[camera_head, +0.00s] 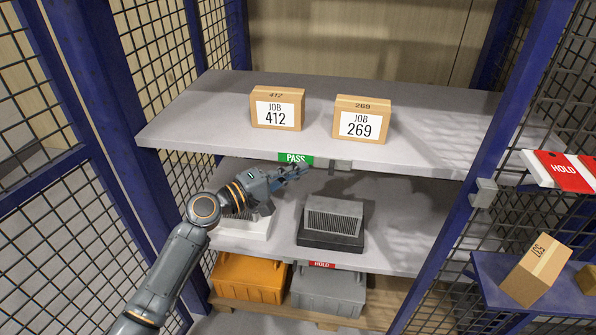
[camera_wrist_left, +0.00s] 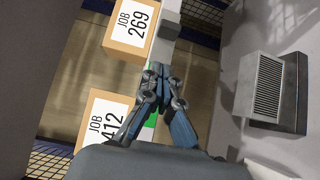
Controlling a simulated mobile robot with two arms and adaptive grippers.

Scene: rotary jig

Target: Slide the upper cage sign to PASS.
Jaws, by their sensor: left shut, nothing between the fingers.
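The upper cage sign (camera_head: 295,158) is on the front edge of the upper shelf (camera_head: 200,120) and shows green with PASS. A grey block (camera_head: 340,164) is on the edge just right of it. My left gripper (camera_head: 303,169) is shut and empty, with its fingertips just below and right of the sign. In the left wrist view the shut fingers (camera_wrist_left: 161,72) cover part of the green sign (camera_wrist_left: 152,121). Whether the fingers touch the sign or block, I cannot tell. My right gripper is not in view.
Boxes JOB 412 (camera_head: 277,108) and JOB 269 (camera_head: 361,120) stand on the upper shelf. A grey-black device (camera_head: 333,218) sits on the lower shelf, with a red HOLD sign (camera_head: 321,265) below. Another red HOLD sign (camera_head: 566,170) is at right. Blue posts flank the opening.

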